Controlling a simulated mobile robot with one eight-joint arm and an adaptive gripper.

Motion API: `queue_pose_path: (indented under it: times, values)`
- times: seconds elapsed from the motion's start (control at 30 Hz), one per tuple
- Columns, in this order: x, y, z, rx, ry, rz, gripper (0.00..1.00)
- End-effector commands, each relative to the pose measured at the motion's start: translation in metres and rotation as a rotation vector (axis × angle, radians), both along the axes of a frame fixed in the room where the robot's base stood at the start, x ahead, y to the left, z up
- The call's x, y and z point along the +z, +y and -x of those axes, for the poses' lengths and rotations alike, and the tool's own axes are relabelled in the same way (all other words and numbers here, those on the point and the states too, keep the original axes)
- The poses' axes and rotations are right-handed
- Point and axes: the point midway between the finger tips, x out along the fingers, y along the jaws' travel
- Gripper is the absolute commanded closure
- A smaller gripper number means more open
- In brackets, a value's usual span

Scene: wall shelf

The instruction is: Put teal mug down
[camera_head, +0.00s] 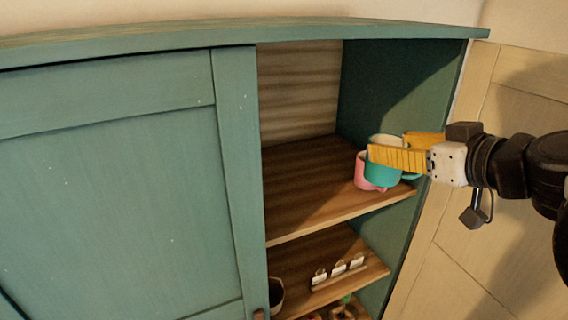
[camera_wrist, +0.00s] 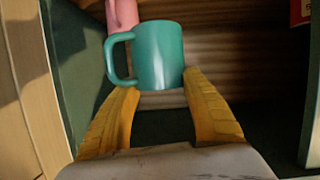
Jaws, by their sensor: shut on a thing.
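The teal mug (camera_head: 381,175) is at the right end of the cupboard's upper shelf (camera_head: 310,206), near the front edge. My gripper (camera_head: 408,151) reaches in from the right, its yellow fingers shut on the mug. In the wrist view the teal mug (camera_wrist: 160,56) sits at the tips of the yellow fingers (camera_wrist: 160,88), its handle to the left. A pink mug (camera_head: 362,171) is just behind and left of it, partly hidden; it also shows in the wrist view (camera_wrist: 121,14). I cannot tell whether the teal mug's base touches the shelf.
The closed teal door (camera_head: 110,170) covers the cupboard's left side. The dark side wall (camera_head: 390,90) stands close to my gripper. The upper shelf is clear left of the mugs. A lower shelf holds a rack with white clips (camera_head: 338,270) and a dark-and-white cup (camera_head: 276,294).

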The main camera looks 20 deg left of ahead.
Motion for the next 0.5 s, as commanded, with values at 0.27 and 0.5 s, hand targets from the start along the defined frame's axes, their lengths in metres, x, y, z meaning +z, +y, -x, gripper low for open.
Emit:
queue_pose_path:
  times: [0.27,0.5]
  values:
    - [-0.031,0.057,-0.016,0.009,0.0,0.0,0.83]
    - [-0.06,0.101,-0.032,0.004,-0.001,0.0,0.83]
